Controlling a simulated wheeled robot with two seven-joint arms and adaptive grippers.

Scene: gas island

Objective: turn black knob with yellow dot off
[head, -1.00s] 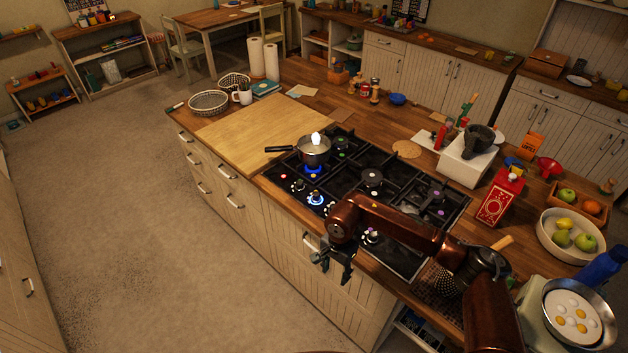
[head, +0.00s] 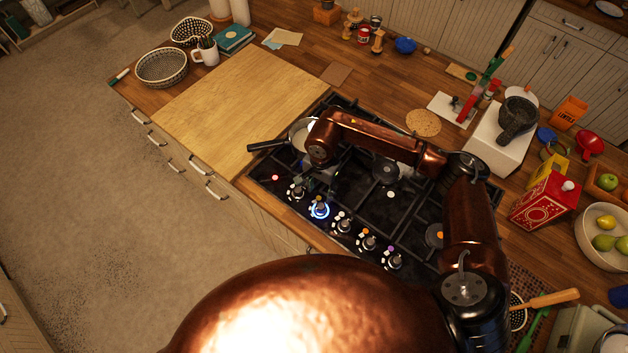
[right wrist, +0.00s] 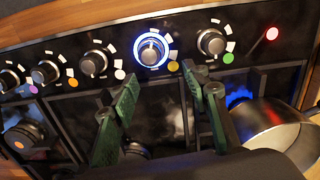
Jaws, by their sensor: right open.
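The knob with the yellow dot (right wrist: 151,52) has a glowing blue ring around it in the right wrist view, and its yellow dot lies just below and right. In the head view this knob (head: 320,209) is also ringed in blue on the stove's front panel. My right gripper (right wrist: 162,80) is open and empty, its two green fingers spread toward the panel just short of the lit knob. In the head view it is partly hidden by my arm, over the stove near the knob row. My left gripper is not in view.
A blue flame (right wrist: 239,97) burns beside a metal pot (right wrist: 275,125) at the right in the wrist view. Other knobs sit close on both sides, including the green-dot knob (right wrist: 211,42). A bare wooden board (head: 235,105) lies left of the stove.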

